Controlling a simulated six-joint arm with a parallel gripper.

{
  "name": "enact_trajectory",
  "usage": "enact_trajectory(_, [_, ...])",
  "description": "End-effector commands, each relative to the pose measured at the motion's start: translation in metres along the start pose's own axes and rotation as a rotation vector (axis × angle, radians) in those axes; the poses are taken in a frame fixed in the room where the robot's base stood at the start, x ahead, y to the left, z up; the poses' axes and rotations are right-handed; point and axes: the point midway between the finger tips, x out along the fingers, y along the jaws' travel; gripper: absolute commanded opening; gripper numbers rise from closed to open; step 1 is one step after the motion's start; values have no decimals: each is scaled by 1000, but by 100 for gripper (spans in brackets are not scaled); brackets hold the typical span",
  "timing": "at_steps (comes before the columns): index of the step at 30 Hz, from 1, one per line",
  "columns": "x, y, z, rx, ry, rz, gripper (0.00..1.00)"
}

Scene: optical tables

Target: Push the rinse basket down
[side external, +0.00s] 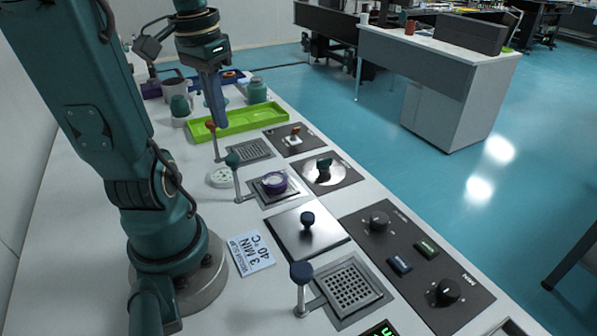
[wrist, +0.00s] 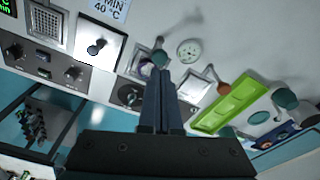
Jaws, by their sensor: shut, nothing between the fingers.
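Three square baskets with ball-topped levers stand in a row; I cannot read which is the rinse one. The near grate basket (side external: 352,288) has a blue-ball lever (side external: 302,275). The middle basket (side external: 289,197) has a green-ball lever (side external: 233,160) and holds a purple ring (side external: 273,182). The far grate (side external: 252,150) has an orange-ball lever (side external: 211,126). All three levers stand upright. My gripper (side external: 219,126) is shut and empty, pointing down above the bench by the orange ball and the green tray. In the wrist view, its fingertips (wrist: 163,70) overlap the middle station.
A lime green tray (side external: 262,122) lies behind the levers, with jars and a mug beyond it. A square lid with a blue knob (side external: 308,219) sits between stations. A sign card (side external: 251,253) and a round white dial (side external: 223,177) lie left of them. Knob panels line the right.

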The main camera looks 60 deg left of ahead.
Motion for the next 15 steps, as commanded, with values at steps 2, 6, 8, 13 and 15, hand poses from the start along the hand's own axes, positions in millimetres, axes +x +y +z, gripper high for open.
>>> enact_trajectory(2, [0,0,0,0,0,0,0])
enact_trajectory(6, [0,0,0,1,0,-1,0])
enact_trajectory(8, [1,0,0,1,0,0,0])
enact_trajectory(13, [10,1,0,2,-2,2,0])
enact_trajectory(15, [18,1,1,2,-3,3,0])
